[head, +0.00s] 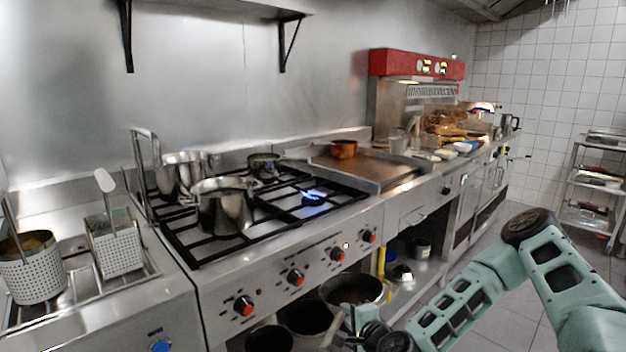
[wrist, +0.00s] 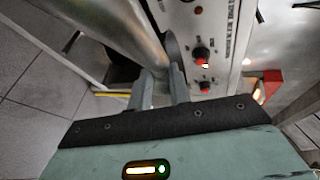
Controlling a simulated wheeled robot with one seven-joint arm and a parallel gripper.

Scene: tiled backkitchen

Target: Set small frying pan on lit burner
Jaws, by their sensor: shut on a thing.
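The lit burner (head: 312,196) shows a blue flame at the right part of the black stove grate. A round pan with a dark inside (head: 352,290), which looks like the small frying pan, is low in front of the stove, below the knobs. My gripper (head: 350,325) is at the bottom of the head view, just below this pan. In the wrist view its two fingers (wrist: 159,92) close around a grey metal piece beside a large silvery surface (wrist: 125,30), apparently the pan's handle and side. The grip point is partly hidden.
Two steel pots (head: 224,205) and a smaller pot (head: 264,165) stand on the grate. The grate around the flame is clear. Red knobs (head: 295,277) line the stove front. Other pans (head: 306,317) sit underneath. A flat griddle (head: 370,168) adjoins on the right.

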